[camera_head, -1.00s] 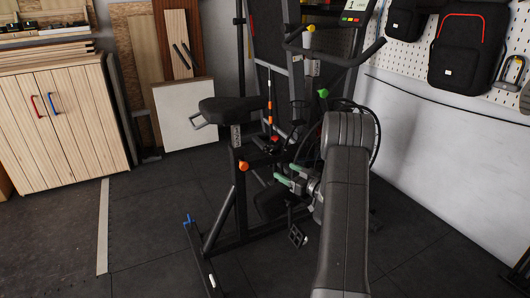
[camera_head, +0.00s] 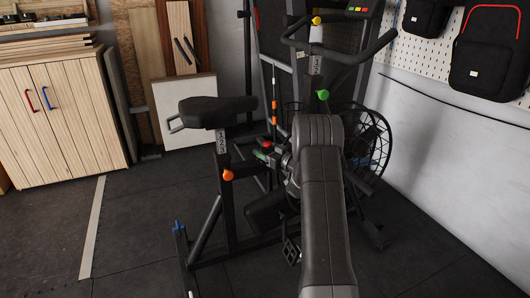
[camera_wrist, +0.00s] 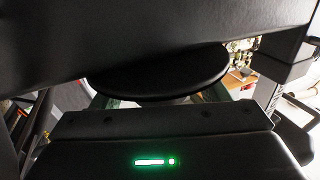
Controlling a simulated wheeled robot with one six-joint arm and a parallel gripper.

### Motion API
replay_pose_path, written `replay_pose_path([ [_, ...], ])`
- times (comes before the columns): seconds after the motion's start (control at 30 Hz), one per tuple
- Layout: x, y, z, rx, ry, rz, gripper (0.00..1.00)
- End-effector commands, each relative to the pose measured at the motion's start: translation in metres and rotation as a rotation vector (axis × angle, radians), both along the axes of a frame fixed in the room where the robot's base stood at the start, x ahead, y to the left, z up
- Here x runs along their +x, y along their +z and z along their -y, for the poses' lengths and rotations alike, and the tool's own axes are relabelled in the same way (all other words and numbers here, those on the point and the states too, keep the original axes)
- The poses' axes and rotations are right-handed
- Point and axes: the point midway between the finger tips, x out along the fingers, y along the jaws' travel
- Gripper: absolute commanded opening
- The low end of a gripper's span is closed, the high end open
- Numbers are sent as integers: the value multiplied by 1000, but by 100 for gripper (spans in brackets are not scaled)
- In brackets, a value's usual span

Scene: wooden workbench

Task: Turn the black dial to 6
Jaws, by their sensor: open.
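My gripper (camera_head: 263,154) has green fingers and sits low at the exercise bike's frame (camera_head: 231,200), close to a red knob there, partly hidden by my arm. In the wrist view my gripper (camera_wrist: 157,98) has its green fingers spread, one to each side. A black rounded disc (camera_wrist: 157,82) lies between and just beyond them; it may be the black dial, but no numbers or pointer show on it. I cannot tell whether the fingers touch it. In the head view I cannot make out the dial.
The bike's seat (camera_head: 215,110) is left of my arm, with an orange knob (camera_head: 228,175) below. A green knob (camera_head: 323,95) and handlebars are above. A spoked wheel guard (camera_head: 372,150) is at right. Floor at left is clear; a wooden cabinet (camera_head: 70,125) stands there.

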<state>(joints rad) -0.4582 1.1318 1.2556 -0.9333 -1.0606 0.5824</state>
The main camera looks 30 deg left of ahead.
Motion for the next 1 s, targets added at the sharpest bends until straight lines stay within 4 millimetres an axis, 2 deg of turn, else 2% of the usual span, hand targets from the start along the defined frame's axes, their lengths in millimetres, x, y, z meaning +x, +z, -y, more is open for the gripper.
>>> replay_pose_path([
  [0.13,3,0,-7,1,-1,0,68],
  [0.4,3,1,-8,1,-1,0,68],
  [0.63,3,1,-8,0,0,0,24],
  [1.0,2,-1,-9,0,-49,0,24],
])
